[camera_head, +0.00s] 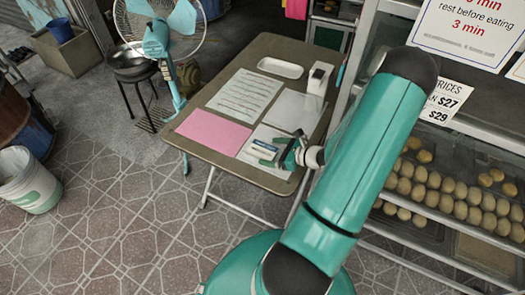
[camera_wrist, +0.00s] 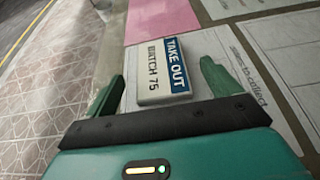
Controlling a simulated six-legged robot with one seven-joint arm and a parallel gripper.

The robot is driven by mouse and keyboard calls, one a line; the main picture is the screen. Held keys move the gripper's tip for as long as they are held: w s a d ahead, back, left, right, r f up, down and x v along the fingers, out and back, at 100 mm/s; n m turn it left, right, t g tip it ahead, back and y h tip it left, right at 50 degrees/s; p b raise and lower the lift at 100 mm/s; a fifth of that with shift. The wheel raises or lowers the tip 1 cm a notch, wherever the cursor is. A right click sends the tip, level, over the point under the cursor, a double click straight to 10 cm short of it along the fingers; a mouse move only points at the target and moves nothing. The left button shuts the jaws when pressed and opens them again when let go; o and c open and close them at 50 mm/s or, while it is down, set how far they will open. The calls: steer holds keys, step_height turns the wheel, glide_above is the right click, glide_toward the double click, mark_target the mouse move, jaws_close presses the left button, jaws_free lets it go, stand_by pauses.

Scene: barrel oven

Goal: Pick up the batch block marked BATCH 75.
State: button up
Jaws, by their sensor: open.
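The batch block (camera_wrist: 163,70) is a small white block with a blue band reading "TAKE OUT" and black text reading "BATCH 75". It lies on a white printed sheet near the table's front edge in the wrist view. In the head view the block (camera_head: 264,146) is small, beside my gripper (camera_head: 275,155). In the wrist view my gripper (camera_wrist: 163,90) is open, with one green finger to the left of the block and one to the right. The block sits between the fingers, with a gap visible on the right side. Whether either finger touches it I cannot tell.
The folding table (camera_head: 190,127) also bears a pink sheet (camera_head: 213,131), a printed list (camera_head: 245,95), a white tray (camera_head: 281,68) and a white box (camera_head: 320,77). A glass-fronted rack of buns (camera_head: 447,186) stands close on the right. A fan (camera_head: 157,38) stands behind.

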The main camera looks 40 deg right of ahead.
mark_target(263, 151)
steer(key=shift+x, duration=1.2)
steer(key=c, duration=1.1)
steer(key=shift+r, duration=0.15)
